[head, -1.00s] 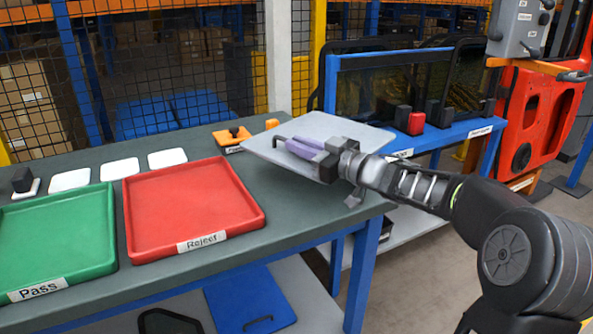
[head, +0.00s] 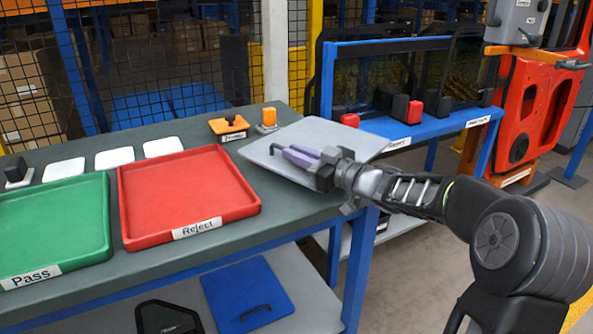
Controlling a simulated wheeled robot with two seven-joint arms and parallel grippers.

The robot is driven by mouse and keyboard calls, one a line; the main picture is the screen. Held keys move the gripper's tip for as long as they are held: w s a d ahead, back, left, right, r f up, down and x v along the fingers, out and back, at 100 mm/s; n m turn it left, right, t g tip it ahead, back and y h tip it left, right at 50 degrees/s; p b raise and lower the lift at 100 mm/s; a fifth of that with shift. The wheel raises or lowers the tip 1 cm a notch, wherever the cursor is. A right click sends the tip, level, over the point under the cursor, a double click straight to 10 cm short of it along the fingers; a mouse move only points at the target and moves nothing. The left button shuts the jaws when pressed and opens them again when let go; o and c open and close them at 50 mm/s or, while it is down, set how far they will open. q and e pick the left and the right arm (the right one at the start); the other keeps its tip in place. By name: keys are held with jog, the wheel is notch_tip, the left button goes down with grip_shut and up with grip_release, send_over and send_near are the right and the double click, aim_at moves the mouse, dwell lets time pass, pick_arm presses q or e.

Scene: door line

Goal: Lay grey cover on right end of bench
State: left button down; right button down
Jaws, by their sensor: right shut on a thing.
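The grey cover (head: 345,137) is a flat light grey panel over the right end of the bench (head: 230,240). It looks slightly tilted, and its right part reaches past the bench end. I cannot tell whether its underside touches the bench top. My right gripper (head: 300,157) is shut on the cover's handle, which is mostly hidden by the purple-grey fingers; a dark bit of it shows at the left. My left gripper is not in view.
A red Reject tray (head: 185,190) and a green Pass tray (head: 55,222) lie left of the cover. A blue rack (head: 430,128) with dark windows stands at right. A blue panel (head: 245,290) lies on the lower shelf.

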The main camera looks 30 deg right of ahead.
aim_at(299, 170)
notch_tip(299, 170, down, 4)
jog(key=shift+f+b, duration=0.1)
jog(key=shift+b, duration=0.45)
jog(key=c, duration=1.5)
grip_release()
jog(key=shift+f, duration=0.1)
jog(key=shift+s, duration=0.1)
jog(key=shift+s+d, duration=0.2)
jog(key=shift+s, duration=0.05)
jog(key=p+v, duration=0.1)
jog(key=v, duration=1)
jog(key=shift+s, duration=0.15)
